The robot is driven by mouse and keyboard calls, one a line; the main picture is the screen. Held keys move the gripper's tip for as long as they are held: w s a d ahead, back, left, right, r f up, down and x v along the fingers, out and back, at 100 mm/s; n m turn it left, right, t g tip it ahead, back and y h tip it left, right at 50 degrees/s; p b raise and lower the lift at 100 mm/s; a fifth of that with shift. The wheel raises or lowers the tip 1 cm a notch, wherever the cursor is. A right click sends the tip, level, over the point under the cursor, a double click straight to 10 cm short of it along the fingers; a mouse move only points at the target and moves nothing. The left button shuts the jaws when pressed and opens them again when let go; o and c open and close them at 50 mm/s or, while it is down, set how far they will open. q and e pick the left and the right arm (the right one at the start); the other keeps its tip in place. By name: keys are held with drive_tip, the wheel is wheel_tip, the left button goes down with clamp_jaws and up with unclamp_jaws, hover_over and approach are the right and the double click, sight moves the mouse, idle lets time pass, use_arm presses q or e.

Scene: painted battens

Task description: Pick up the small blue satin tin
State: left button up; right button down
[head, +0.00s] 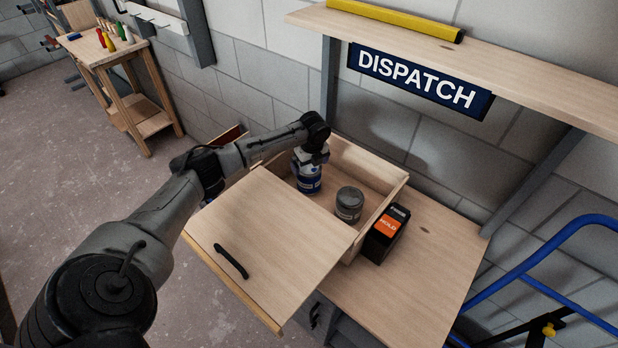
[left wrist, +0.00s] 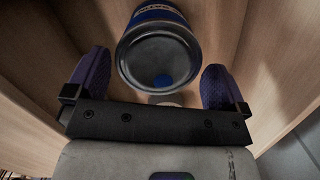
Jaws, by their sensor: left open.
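The small blue tin (head: 309,183) stands upright inside an open wooden box (head: 386,207), near its left end. Its upper part in the head view is hidden by my left gripper (head: 311,157), which is right above it and pointing down. My left gripper's purple fingers (left wrist: 157,70) are open, one on each side of the tin, with a visible gap at both sides. My right gripper is not in view.
A grey tin (head: 349,204) stands in the same box, to the right. A black box with an orange label (head: 387,233) is outside it on the bench (head: 432,277). A wooden panel with a black handle (head: 268,232) covers the near side. A shelf (head: 480,55) overhangs behind.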

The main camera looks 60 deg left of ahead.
use_arm(q)
drive_tip(key=shift+a+f+b, duration=0.2)
drive_tip(key=shift+f+b, duration=0.1)
drive_tip(key=shift+f, duration=2.15)
drive_tip(key=shift+c, duration=0.4)
drive_tip(key=c, duration=0.9)
